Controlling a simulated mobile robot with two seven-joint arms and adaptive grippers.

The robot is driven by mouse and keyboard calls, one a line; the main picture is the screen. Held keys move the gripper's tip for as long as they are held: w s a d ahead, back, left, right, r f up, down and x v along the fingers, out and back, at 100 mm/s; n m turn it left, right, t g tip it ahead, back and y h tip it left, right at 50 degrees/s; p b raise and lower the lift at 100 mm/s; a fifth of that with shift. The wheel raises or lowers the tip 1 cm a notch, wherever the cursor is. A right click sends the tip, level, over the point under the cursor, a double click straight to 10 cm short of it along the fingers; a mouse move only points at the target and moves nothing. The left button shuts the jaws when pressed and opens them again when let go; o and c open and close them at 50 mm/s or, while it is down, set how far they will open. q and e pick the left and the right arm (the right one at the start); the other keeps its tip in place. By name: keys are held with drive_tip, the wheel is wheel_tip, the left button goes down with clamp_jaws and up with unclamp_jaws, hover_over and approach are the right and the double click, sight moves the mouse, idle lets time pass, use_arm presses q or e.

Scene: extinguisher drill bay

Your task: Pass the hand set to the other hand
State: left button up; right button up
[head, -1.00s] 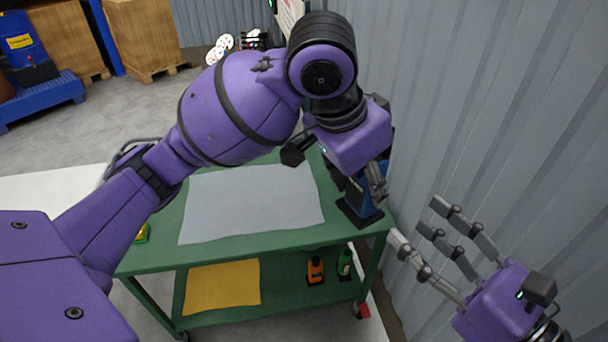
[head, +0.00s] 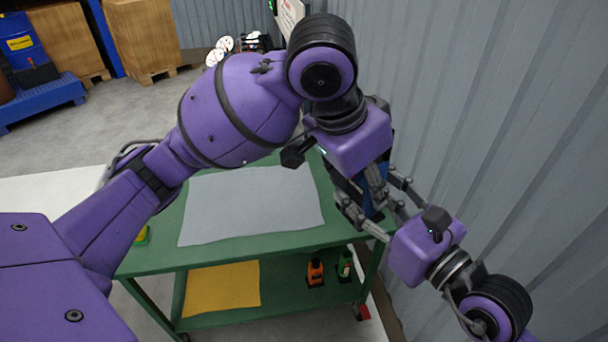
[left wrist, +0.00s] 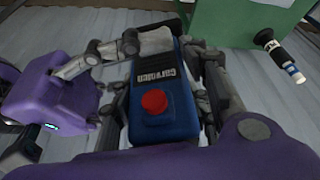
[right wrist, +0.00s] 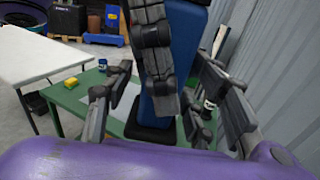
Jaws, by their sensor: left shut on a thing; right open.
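The hand set (head: 369,197) is a blue body with a black end, mostly hidden in the head view. In the left wrist view the hand set (left wrist: 166,88) shows a red round button and white lettering. My left gripper (head: 372,178) is shut on it; one left finger (right wrist: 155,50) crosses it in the right wrist view. My right gripper (head: 376,206) is open, its fingers reaching to both sides of the hand set below the left gripper. In the right wrist view the hand set (right wrist: 185,65) stands between the right fingers. Whether they touch it is unclear.
A green cart (head: 240,250) stands below, with a grey mat (head: 250,205) on top. Its lower shelf holds a yellow cloth (head: 222,286), an orange bottle (head: 315,272) and a green bottle (head: 345,266). A corrugated wall (head: 500,120) rises close on the right.

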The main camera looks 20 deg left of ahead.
use_arm(q)
drive_tip(key=shift+r, duration=0.15)
use_arm(e)
drive_tip(key=shift+a, duration=0.1)
clamp_jaws()
use_arm(q)
drive_tip(key=o, duration=1.6)
use_arm(e)
drive_tip(key=shift+r, duration=0.1)
use_arm(q)
drive_tip(key=shift+o, duration=0.2)
